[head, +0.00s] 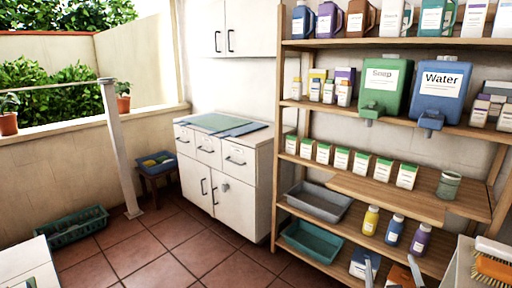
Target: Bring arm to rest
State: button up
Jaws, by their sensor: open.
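My gripper (391,266) shows at the bottom edge of the head view, right of the middle. Only its two grey fingertips are visible, set apart, so it is open. I see nothing held between them; an orange item on the lowest shelf shows behind. The rest of my arm is out of view below the frame.
A wooden shelf rack (340,186) fills the right side, with a green soap dispenser (384,92), a blue water dispenser (437,97), bottles and boxes. A white cabinet (228,178) stands in the middle. A brush (492,268) lies at bottom right. The tiled floor (150,248) is largely clear.

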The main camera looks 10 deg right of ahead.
jog(key=s+a+n+t+y+p, duration=0.15)
jog(key=s+a+y, duration=0.35)
jog(key=s+a, duration=0.95)
jog(key=s+a+g+y+p, duration=0.1)
jog(key=s+a+p, duration=0.1)
jog(key=s, duration=1)
jog(key=s+a+r+g+y+p, duration=0.1)
jog(key=s+a+g+y+p, duration=0.1)
jog(key=s, duration=1.1)
jog(key=shift+a+r+m, duration=0.25)
jog(key=shift+r+m, duration=0.05)
jog(key=shift+m, duration=0.15)
